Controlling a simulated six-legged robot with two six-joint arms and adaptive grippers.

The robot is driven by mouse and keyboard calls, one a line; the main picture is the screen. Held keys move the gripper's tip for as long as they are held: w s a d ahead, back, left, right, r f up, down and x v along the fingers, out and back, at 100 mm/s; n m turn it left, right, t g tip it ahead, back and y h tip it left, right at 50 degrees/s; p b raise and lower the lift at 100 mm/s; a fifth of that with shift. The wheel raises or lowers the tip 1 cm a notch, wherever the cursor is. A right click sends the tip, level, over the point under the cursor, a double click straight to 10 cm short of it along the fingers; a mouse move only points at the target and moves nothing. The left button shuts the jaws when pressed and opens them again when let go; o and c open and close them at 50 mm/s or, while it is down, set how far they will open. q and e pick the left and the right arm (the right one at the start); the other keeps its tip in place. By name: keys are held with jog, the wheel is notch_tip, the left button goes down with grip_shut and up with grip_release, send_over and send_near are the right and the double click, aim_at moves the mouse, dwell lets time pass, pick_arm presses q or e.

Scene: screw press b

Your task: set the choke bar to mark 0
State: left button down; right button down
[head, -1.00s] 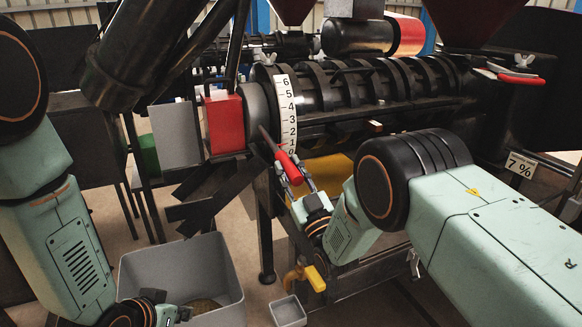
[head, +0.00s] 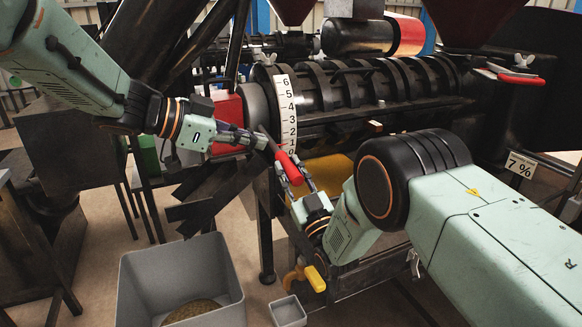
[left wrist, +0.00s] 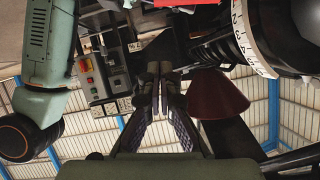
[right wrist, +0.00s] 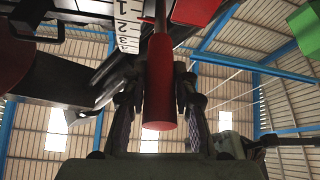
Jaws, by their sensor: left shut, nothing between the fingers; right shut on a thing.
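The choke bar has a red handle (head: 289,168) that slants down in front of the white scale (head: 287,110), numbered 0 to 6. A small red pointer shows near the scale's low end, by 1 and 0; its exact mark I cannot tell. My right gripper (head: 297,180) is shut on the red handle. In the right wrist view the handle (right wrist: 160,90) stands between its fingers (right wrist: 159,75). My left gripper (head: 264,141) is shut and empty beside the bar's upper end, left of the scale; contact is unclear. Its closed fingers also show in the left wrist view (left wrist: 160,70).
A grey bin (head: 182,270) with brown material stands on the floor at lower left. A small grey tray (head: 288,312) and a yellow-handled valve (head: 314,279) are below my right gripper. Dark slanted plates (head: 205,209) lie below my left gripper. Red-handled pliers (head: 515,76) rest at upper right.

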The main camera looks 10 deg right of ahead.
jog(key=shift+r, duration=0.1)
pick_arm(q)
send_over(291, 169)
jog(key=s, duration=0.4)
jog(key=shift+n, duration=0.3)
jog(key=f, duration=0.3)
jog(key=d+f, duration=0.1)
jog(key=shift+w+f, duration=0.2)
jog(key=shift+f, duration=0.2)
jog(key=f, duration=0.1)
jog(key=a+f, duration=0.1)
jog(key=f, duration=0.1)
jog(key=shift+w+a+f, duration=0.1)
jog(key=shift+a+f, duration=0.05)
jog(key=shift+f, duration=0.1)
jog(key=shift+f, duration=0.1)
